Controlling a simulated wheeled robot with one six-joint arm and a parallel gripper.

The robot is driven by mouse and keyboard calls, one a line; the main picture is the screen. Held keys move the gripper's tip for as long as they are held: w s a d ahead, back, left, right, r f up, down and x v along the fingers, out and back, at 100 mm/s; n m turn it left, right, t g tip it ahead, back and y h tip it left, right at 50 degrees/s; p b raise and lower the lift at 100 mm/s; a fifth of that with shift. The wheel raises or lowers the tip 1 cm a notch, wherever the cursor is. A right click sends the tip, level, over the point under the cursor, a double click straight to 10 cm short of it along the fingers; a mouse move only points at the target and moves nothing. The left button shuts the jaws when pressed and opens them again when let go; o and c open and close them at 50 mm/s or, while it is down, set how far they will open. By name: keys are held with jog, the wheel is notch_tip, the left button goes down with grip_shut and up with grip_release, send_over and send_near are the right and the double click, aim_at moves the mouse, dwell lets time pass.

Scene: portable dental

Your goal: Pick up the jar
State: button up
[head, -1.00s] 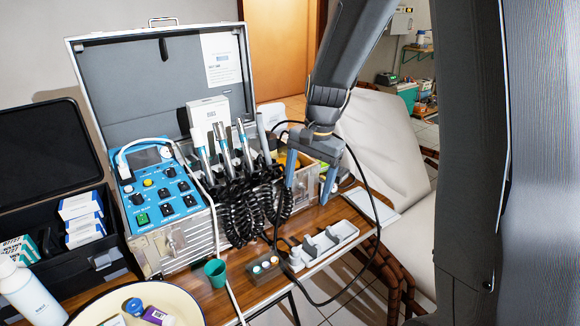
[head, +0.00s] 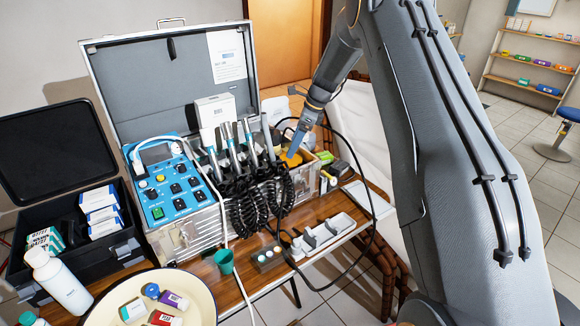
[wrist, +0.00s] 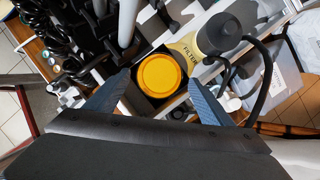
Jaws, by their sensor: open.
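The jar has a round orange-yellow lid and shows from above in the wrist view (wrist: 162,75). It sits in a narrow compartment of the open dental case. In the head view an orange patch of it (head: 291,159) shows just below my gripper (head: 297,146). In the wrist view my gripper (wrist: 158,81) is open, with one blue finger on each side of the lid. The fingers appear apart from the jar, and nothing is held. How far they reach down beside it I cannot tell. The jar's body is hidden below its lid.
A beige container marked FILTER (wrist: 188,55) stands close to the jar's right, with a black hose beside it. Dental handpieces (head: 236,150) with coiled black cords crowd the left. A white tray (head: 325,236) lies on the wooden table in front.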

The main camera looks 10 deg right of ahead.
aim_at(290, 164)
jog(key=shift+p+x, duration=1.05)
jog(key=shift+x, duration=1.25)
jog(key=c, duration=1.5)
jog(key=shift+w+r, duration=0.1)
jog(key=shift+c, duration=1.1)
jog(key=shift+r, duration=0.1)
